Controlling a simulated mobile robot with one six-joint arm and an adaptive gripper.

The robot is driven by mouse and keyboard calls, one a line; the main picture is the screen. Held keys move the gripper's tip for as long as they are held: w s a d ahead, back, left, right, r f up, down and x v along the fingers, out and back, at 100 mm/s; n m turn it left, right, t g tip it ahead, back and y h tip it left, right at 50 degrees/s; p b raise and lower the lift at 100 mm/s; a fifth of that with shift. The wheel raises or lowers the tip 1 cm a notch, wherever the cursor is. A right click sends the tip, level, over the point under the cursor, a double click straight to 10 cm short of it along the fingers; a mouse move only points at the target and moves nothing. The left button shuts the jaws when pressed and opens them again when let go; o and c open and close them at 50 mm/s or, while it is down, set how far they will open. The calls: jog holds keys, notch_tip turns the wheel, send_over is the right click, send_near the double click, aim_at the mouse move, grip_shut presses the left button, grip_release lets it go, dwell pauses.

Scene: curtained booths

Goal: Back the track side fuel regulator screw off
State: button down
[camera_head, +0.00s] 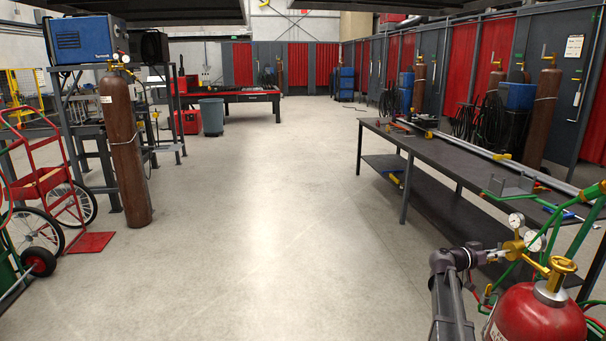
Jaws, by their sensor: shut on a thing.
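A brass fuel regulator (514,246) with two round white gauges (516,220) sits on top of a red gas cylinder (535,322) at the lower right. A yellow brass handwheel (562,265) tops the cylinder valve, right of the regulator. My dark arm rises from the bottom edge and bends right. My gripper (492,255) is at the left face of the regulator, shut on its adjusting screw. The screw itself is hidden by the gripper. The screw's turn position cannot be seen.
Green trolley tubing and hoses (573,242) stand around the cylinder. A long dark workbench (450,155) with metal bars lies behind it. A brown cylinder (123,150) and a red hand truck (40,180) stand at the left. The middle floor (275,200) is clear.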

dwell(0.3)
jog(key=shift+n, duration=1.8)
jog(key=shift+n, duration=1.8)
jog(key=c, duration=0.6)
grip_release()
jog(key=shift+a, duration=0.1)
jog(key=a, duration=1.1)
jog(key=shift+s+a, duration=0.35)
jog(key=shift+s, duration=0.1)
